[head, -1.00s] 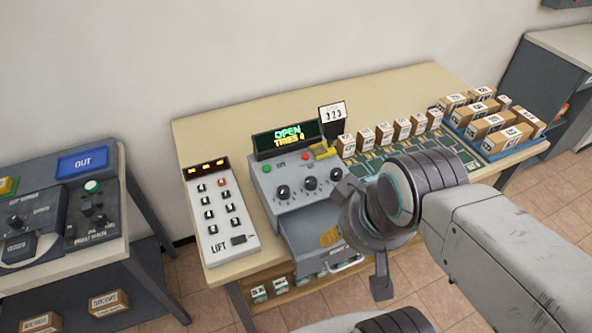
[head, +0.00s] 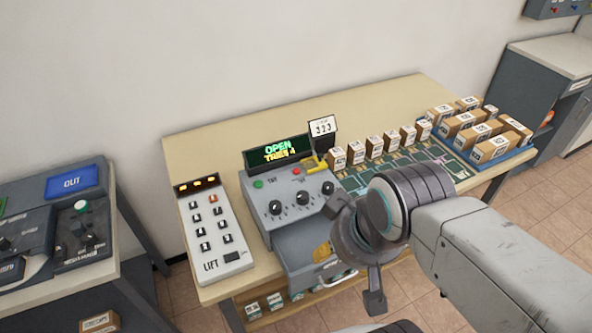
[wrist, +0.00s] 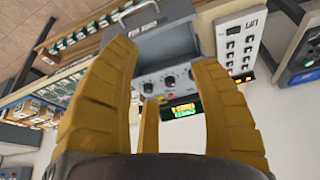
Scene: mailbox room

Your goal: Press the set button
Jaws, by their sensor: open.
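A grey control box (head: 287,215) stands on the wooden table. It has a green button (head: 258,184), a red button (head: 297,171) and three black knobs along its front. The small labels by the buttons are too blurred to read surely, so I cannot tell which is the set button. A display (head: 278,151) on top reads "OPEN" with a line below it. The drawer (head: 310,250) under the box is pulled out, with something yellow inside. My gripper (head: 352,245) is open and empty, in front and right of the box, apart from it. The wrist view shows its yellow fingers (wrist: 165,65) spread before the box.
A white LIFT keypad (head: 214,230) stands left of the box. A yellow lever (head: 314,163) and a number card (head: 322,127) are at its right. Small cartons (head: 374,146) and a blue tray (head: 516,157) of parcels stand further right. A dark console (head: 60,230) is at far left.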

